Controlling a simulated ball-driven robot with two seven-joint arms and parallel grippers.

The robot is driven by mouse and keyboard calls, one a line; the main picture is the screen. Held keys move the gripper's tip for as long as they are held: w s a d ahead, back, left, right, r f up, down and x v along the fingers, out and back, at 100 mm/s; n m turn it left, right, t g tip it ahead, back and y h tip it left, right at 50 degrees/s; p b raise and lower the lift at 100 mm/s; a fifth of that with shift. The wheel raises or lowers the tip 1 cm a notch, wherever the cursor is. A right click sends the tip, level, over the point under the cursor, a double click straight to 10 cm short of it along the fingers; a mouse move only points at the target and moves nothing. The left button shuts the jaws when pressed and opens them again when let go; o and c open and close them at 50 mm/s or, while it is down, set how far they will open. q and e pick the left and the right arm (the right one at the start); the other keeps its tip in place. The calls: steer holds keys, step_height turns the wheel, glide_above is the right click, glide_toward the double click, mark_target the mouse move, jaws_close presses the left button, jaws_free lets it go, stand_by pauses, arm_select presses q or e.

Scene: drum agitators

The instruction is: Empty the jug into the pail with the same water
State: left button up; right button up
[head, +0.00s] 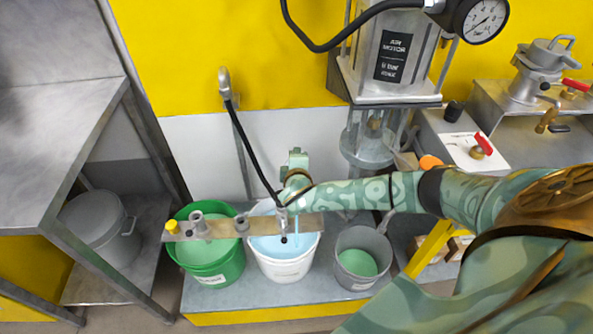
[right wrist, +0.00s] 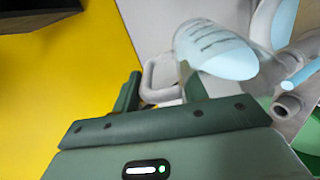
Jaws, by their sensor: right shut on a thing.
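My right gripper (head: 294,172) reaches over the white pail (head: 283,270) and is shut on the clear jug's pale handle (right wrist: 158,78). The clear jug (right wrist: 222,45) is tilted and holds light blue water in the right wrist view; in the head view it is largely hidden by my arm. A light blue stream (head: 297,225) shows above the white pail, which holds light blue water. The green pail (head: 217,276) at its left holds green water. The grey pail (head: 350,285) at its right also holds green liquid. My left gripper is not in view.
A metal bar (head: 221,229) with stubby fittings crosses over the green and white pails. A black hose (head: 247,145) hangs down to it. A lidded grey pot (head: 101,225) stands on the left shelf. A gauge (head: 481,18) and machine stand at the upper right.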

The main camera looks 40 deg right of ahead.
steer(key=shift+s+a+f+t+h+b, duration=0.15)
steer(key=shift+s+a+t+h+b, duration=0.2)
steer(key=shift+b, duration=0.45)
stand_by(0.9)
steer(key=shift+s+a+r+t+h+p, duration=0.25)
steer(key=shift+s+a+t, duration=0.15)
steer(key=shift+s, duration=0.2)
steer(key=shift+s+a+r+t+h+p, duration=0.1)
steer(key=shift+s+a+r+t+h, duration=0.1)
steer(key=shift+s+a+t, duration=0.3)
stand_by(1.0)
steer(key=shift+s+a+f+t+h+b, duration=0.15)
steer(key=shift+s+f+t+h+b, duration=0.1)
steer(key=shift+s+f+h+b, duration=0.25)
stand_by(0.4)
